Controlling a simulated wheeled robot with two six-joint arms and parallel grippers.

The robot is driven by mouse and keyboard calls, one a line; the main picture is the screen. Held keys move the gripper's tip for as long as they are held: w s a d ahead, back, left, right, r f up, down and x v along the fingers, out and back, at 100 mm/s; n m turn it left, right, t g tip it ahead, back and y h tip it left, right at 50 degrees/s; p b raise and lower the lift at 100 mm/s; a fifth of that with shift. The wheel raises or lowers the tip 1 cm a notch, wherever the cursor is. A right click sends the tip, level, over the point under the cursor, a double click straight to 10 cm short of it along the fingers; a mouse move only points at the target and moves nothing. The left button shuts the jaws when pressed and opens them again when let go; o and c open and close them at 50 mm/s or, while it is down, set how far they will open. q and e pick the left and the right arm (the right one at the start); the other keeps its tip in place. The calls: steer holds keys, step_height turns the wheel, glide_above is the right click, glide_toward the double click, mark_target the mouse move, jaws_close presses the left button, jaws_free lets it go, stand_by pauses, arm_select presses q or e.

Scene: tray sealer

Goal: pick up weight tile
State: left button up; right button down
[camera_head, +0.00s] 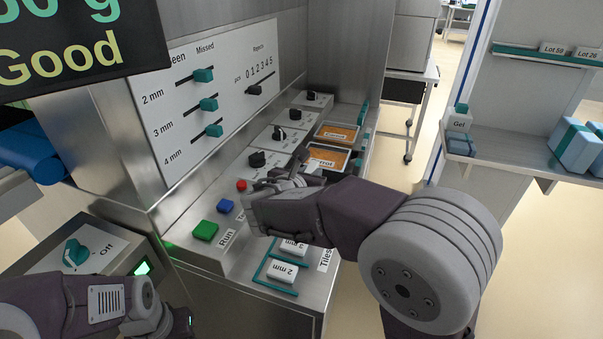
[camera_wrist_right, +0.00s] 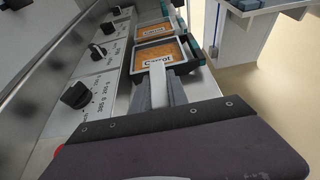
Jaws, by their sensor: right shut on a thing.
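My right gripper (camera_head: 311,168) is over the machine's steel deck, next to the orange carrot trays. In the right wrist view its fingers (camera_wrist_right: 160,82) are shut on a slim white tile (camera_wrist_right: 158,88), taken to be the weight tile; its marking cannot be read. The near carrot tray (camera_wrist_right: 150,61) lies just beyond the fingertips; whether the tile touches it cannot be told. White tiles, one marked 2 mm (camera_head: 283,271), sit in teal-edged holders at the deck's front, partly hidden by my right arm. My left arm (camera_head: 90,305) is at the lower left; its jaws are unclear.
Green (camera_head: 205,230), blue (camera_head: 226,206) and red (camera_head: 242,185) buttons sit left of my right gripper. Black knobs (camera_head: 257,159) line the deck's back. A slider panel (camera_head: 208,90) stands behind. A shelf (camera_head: 500,155) with boxes is at the right, with free floor between.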

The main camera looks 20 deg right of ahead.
steer(key=s+d+r+p, duration=0.2)
steer(key=s+d+r, duration=0.2)
steer(key=s, duration=0.3)
steer(key=shift+s+r+p, duration=0.35)
steer(key=shift+r, duration=0.2)
